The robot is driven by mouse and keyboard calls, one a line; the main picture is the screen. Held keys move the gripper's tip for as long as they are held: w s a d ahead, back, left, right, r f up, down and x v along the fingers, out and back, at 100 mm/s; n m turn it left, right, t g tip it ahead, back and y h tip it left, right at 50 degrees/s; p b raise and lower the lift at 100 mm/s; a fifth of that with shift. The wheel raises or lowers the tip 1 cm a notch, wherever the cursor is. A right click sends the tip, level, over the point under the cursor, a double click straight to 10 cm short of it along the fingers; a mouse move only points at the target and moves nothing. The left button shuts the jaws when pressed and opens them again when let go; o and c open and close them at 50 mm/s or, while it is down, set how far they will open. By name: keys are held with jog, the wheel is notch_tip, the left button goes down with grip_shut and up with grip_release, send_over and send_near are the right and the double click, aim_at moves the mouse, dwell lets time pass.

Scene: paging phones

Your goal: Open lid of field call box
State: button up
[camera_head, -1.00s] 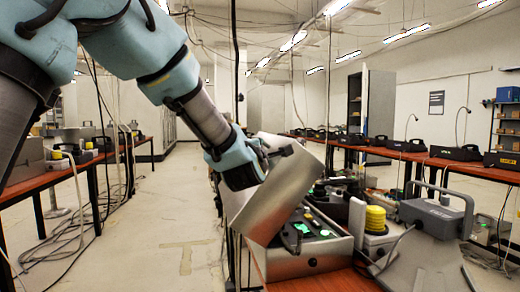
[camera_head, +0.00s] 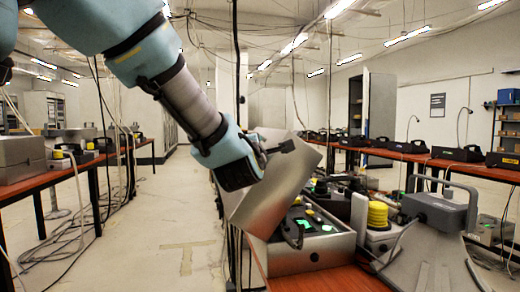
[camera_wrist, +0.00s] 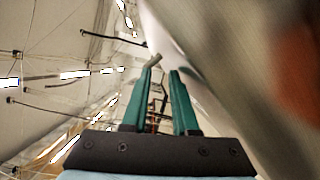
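The field call box (camera_head: 312,255) is a metal case at the front end of the bench. Its silver lid (camera_head: 262,205) stands raised and tilted toward the left, so the dark panel with a green-lit screen (camera_head: 312,222) is uncovered. My gripper (camera_head: 288,147) is at the upper part of the lid, with its fingers against or just before it; contact cannot be told. In the wrist view, my gripper's two teal fingers (camera_wrist: 163,70) are apart with background showing between them. The blurred lid surface (camera_wrist: 225,75) fills the right side there.
A yellow ribbed piece (camera_head: 377,215) and a grey handled case (camera_head: 437,212) stand right of the box. Black cases (camera_head: 457,154) line the red-topped bench behind. The floor aisle (camera_head: 180,220) at left is clear, with cables at its left edge.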

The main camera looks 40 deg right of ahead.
jog(key=b+v, duration=0.3)
jog(key=v, duration=0.4)
jog(key=shift+f, duration=0.3)
jog(key=shift+s, duration=0.1)
jog(key=shift+f+b, duration=0.1)
jog(key=shift+b, duration=0.35)
jog(key=shift+o, duration=0.4)
